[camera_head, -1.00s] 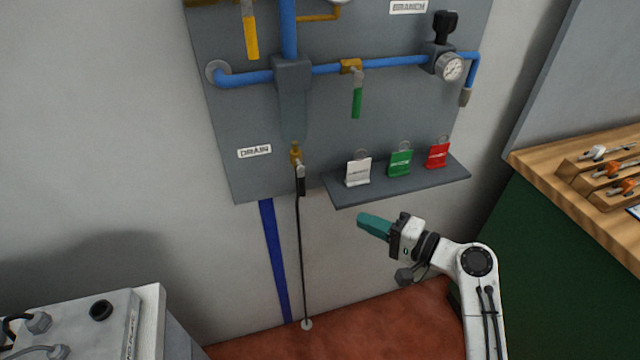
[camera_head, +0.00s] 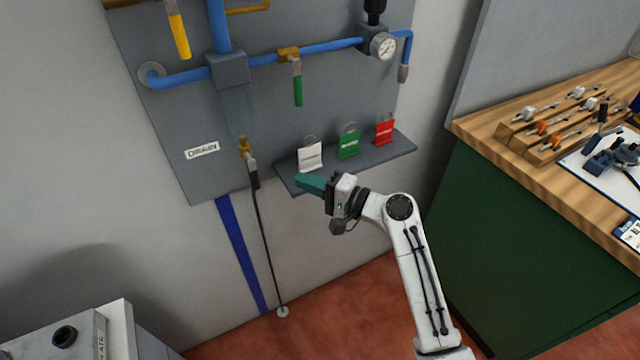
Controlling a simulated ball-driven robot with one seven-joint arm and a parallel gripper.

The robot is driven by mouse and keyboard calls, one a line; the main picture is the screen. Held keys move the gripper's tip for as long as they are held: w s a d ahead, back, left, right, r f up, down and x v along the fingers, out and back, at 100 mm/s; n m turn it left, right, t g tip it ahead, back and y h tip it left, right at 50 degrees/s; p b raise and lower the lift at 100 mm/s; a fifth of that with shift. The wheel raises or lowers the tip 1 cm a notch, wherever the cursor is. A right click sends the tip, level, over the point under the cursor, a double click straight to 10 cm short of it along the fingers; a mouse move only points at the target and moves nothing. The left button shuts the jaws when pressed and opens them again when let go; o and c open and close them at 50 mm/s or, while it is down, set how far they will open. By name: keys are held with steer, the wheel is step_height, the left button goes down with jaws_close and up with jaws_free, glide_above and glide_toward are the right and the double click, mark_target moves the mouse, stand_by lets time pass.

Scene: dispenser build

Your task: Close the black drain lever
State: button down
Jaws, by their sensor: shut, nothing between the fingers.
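The black drain lever (camera_head: 254,178) hangs down from a small brass valve (camera_head: 244,148) at the bottom of the grey panel, right of the "DRAIN" label (camera_head: 202,150). It points downward with a slight tilt, and a thin dark line runs from it to the floor. My gripper (camera_head: 298,182) has teal fingers that are shut and empty. It points left, in front of the shelf's left end, to the right of the lever and apart from it in the picture.
A grey shelf (camera_head: 360,160) holds white (camera_head: 310,156), green (camera_head: 348,143) and red (camera_head: 384,130) tags. A green-handled valve (camera_head: 297,90) and yellow handle (camera_head: 178,36) are above. A wooden-topped bench (camera_head: 480,130) stands right; a grey box (camera_head: 70,335) is lower left.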

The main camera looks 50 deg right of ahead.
mark_target(253, 172)
steer(key=w+a+p, duration=0.2)
steer(key=w+a, duration=0.2)
steer(key=w, duration=0.2)
steer(key=shift+a, duration=0.3)
steer(key=shift+f, duration=0.1)
steer(key=shift+a+m+b, duration=0.15)
steer(key=shift+m+b, duration=0.15)
steer(key=shift+b, duration=0.25)
